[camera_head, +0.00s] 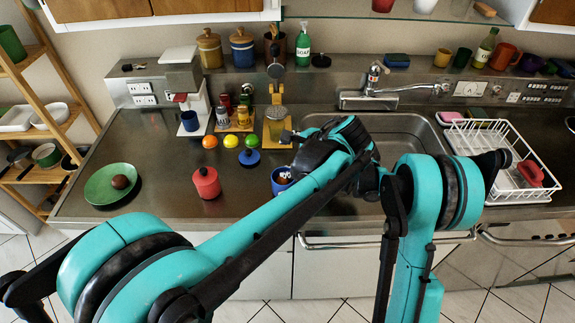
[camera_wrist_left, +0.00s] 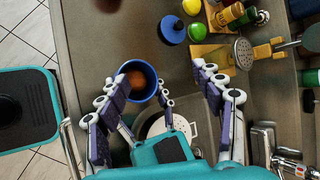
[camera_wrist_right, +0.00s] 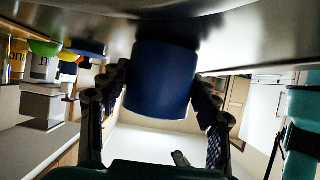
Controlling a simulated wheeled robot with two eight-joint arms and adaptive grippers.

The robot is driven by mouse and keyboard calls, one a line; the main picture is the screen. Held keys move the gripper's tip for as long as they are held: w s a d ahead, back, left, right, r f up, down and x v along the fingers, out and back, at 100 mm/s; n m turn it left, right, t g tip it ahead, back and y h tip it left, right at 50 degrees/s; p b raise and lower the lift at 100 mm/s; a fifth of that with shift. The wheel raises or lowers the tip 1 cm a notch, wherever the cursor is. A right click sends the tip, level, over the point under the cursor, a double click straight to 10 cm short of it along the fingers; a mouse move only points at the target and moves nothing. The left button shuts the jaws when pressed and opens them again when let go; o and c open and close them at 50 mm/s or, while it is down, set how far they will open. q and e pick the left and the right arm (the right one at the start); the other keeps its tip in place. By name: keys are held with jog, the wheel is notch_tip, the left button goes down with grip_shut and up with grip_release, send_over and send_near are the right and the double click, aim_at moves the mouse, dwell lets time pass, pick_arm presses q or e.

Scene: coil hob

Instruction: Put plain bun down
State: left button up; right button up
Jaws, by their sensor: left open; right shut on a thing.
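My right gripper (camera_wrist_left: 145,108) is shut on a blue cup (camera_wrist_right: 163,80), which also shows in the head view (camera_head: 281,181). A round brown thing (camera_wrist_left: 140,81) sits inside the cup; I cannot tell whether it is a bun. The cup is close to the counter; contact is not clear. My left gripper (camera_wrist_left: 154,75) is open and empty above the cup. In the head view my arms hide most of the right gripper.
A red canister (camera_head: 206,184) stands left of the cup. An orange, a lemon, a lime and a blue-lidded thing (camera_head: 249,158) are behind it. The sink (camera_head: 420,135) and a white dish rack (camera_head: 505,150) are at right. Counter between plate and canister is clear.

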pick_arm(q)
notch_tip(320, 180, up, 2)
jog(key=shift+r, duration=0.25)
pick_arm(e)
jog(key=o, duration=1)
jog(key=shift+c, duration=0.2)
